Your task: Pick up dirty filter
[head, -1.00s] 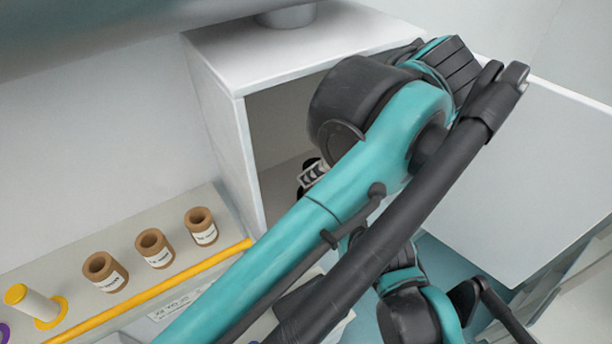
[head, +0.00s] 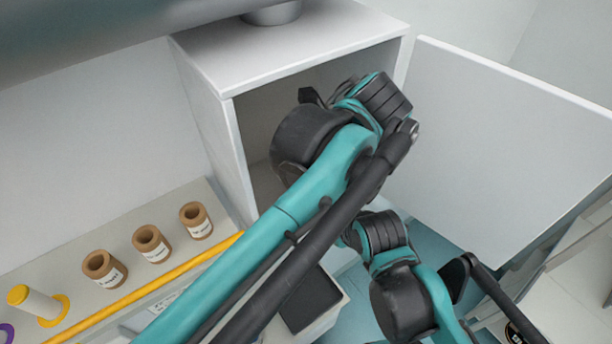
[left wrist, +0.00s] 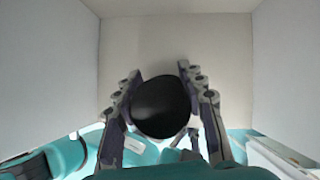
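In the head view my left arm reaches from the lower left into the open white cabinet (head: 228,135). Its gripper is hidden there behind the wrist links. In the left wrist view the fingers of my left gripper (left wrist: 158,72) stand apart on both sides of a dark round thing (left wrist: 161,107), close to its edges. It may be the dirty filter, but its shape and markings do not tell. I cannot see whether the fingers press on it. My right gripper does not show.
The cabinet's door (head: 495,150) stands open to the right. Several brown cores (head: 151,243) and a white spool with yellow ends (head: 40,305) stand on a ledge at lower left, beside a yellow rail (head: 150,287). Pale cabinet walls (left wrist: 48,70) flank the left gripper.

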